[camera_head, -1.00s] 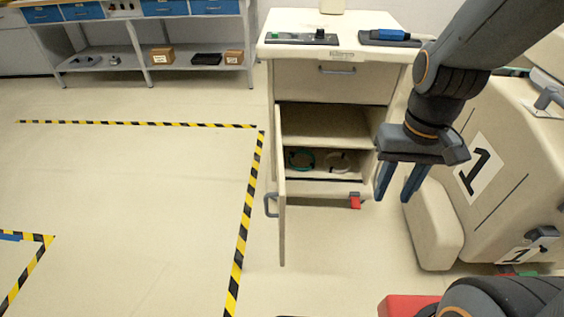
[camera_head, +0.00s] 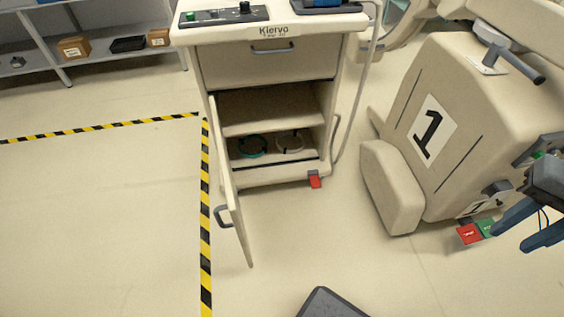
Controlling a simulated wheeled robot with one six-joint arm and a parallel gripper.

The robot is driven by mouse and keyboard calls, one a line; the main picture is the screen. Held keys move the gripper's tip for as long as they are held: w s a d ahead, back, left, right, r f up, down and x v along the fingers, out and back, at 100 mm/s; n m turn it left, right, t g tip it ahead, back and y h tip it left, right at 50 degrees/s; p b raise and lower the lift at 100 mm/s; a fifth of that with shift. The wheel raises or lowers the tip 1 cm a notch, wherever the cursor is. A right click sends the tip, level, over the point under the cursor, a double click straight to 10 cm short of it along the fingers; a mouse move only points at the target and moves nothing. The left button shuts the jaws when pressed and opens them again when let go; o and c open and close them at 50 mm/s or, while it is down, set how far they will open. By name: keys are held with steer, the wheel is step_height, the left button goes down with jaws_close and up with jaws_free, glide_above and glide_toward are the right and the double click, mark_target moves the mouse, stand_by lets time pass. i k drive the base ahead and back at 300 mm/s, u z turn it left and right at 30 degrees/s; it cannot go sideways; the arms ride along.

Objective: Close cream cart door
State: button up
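The cream cart (camera_head: 274,65) stands at the upper middle of the head view, with a drawer above an open lower compartment. Its door (camera_head: 228,190) is swung wide open, hinged on the left side and seen nearly edge-on. The door's grey handle (camera_head: 221,216) is on its left face. Coiled cables lie on the compartment's lower shelf. My gripper (camera_head: 520,232) is at the far right edge, well away from the door; its two blue-grey fingers are apart with nothing between them.
A large beige machine marked 1 (camera_head: 467,130) stands right of the cart. Red and green pedals (camera_head: 469,234) are at its base. Yellow-black tape (camera_head: 206,220) runs along the floor left of the door.

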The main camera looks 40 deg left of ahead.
mark_target(233, 206)
steer(key=z, duration=1.2)
steer(key=k, duration=0.9)
steer(key=u, duration=2.75)
steer(key=i, duration=0.4)
